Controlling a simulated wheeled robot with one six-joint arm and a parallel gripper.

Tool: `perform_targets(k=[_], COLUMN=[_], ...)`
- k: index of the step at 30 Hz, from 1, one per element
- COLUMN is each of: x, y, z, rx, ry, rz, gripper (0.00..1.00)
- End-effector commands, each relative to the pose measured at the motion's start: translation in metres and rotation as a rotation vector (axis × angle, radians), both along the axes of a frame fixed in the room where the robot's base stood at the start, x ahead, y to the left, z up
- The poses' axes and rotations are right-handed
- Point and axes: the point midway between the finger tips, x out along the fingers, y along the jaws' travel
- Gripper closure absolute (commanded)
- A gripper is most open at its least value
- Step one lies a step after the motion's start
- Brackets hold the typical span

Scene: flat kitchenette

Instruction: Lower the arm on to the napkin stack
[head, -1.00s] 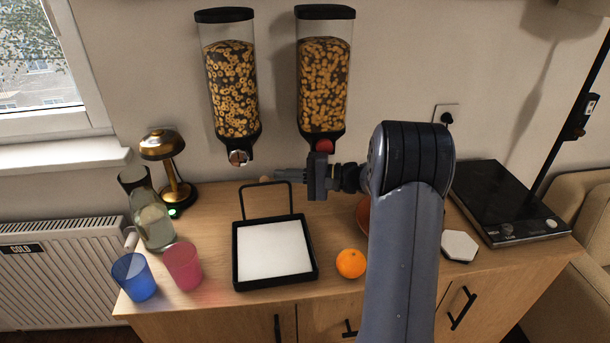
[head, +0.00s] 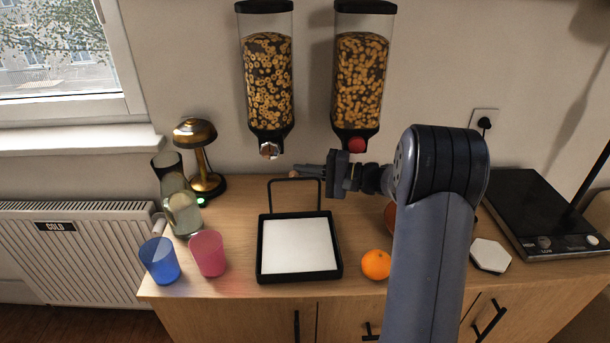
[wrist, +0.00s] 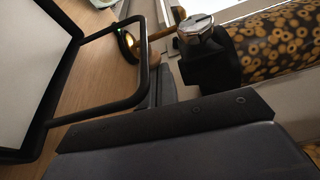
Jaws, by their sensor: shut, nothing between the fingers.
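The napkin stack (head: 299,245) is a white square pile in a black holder (head: 262,262) on the wooden counter. The holder's thin arm (head: 296,180) is a black wire frame, raised upright at the back of the holder. In the wrist view the arm (wrist: 139,85) crosses the left half, with the white stack (wrist: 25,55) at the left edge. My gripper (head: 308,171) is shut and empty, pointing left at the height of the arm's top bar, close to it. I cannot tell whether it touches the bar.
Two cereal dispensers (head: 268,85) hang above the counter.

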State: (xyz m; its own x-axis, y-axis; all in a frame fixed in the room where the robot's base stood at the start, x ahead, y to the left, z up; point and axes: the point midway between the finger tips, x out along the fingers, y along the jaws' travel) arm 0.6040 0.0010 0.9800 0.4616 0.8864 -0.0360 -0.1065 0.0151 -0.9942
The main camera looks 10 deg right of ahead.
Motion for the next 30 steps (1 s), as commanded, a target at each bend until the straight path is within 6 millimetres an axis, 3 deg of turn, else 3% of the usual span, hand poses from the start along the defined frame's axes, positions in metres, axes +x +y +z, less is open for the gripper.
perform_targets(k=[2,30], x=[-0.004,-0.065], y=[0.001,0.009], z=[-0.006,-0.004], rx=[-0.007,-0.09], ry=[-0.038,-0.612], rz=[0.0,0.0], gripper=[1.0,1.0])
